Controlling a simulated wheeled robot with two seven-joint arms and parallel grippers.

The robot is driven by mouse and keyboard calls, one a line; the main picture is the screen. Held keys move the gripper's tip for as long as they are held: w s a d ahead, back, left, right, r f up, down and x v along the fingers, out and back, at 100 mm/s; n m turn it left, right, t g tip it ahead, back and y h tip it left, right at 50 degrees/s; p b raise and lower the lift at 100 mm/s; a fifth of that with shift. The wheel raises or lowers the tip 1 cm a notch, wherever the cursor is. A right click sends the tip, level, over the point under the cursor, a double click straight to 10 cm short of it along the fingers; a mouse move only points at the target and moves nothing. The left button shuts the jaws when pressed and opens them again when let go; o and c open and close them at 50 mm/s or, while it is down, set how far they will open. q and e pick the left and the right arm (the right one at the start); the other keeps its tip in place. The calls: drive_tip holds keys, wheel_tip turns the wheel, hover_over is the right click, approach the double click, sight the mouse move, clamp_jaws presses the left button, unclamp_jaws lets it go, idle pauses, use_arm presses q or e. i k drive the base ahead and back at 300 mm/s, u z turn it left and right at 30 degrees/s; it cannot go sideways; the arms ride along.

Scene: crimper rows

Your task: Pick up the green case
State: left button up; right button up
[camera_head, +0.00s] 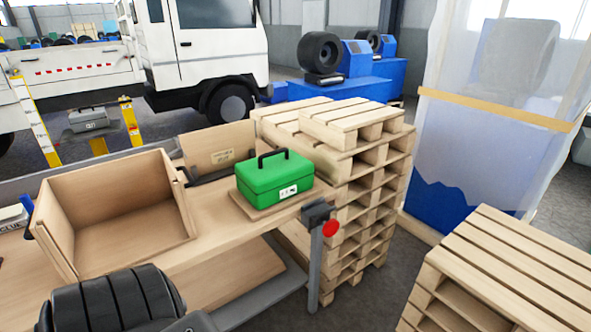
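The green case (275,180) sits upright and closed on a thin wooden board (245,208) near the right end of a wooden workbench (185,258). Its black handle (272,153) stands up on top, and a small white label is on its front right side. Neither of my grippers shows in the head view. Nothing is seen touching the case from above.
An open wooden box (120,250) stands left of the case, with a wooden panel (217,145) behind. Stacked pallets (345,150) rise close behind and right of the case. A post with a red knob (330,228) is at the bench corner. More pallets (520,265) stand right.

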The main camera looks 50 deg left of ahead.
sight(267, 180)
drive_tip(key=u, duration=0.35)
drive_tip(key=i, duration=0.65)
drive_tip(key=u, duration=0.55)
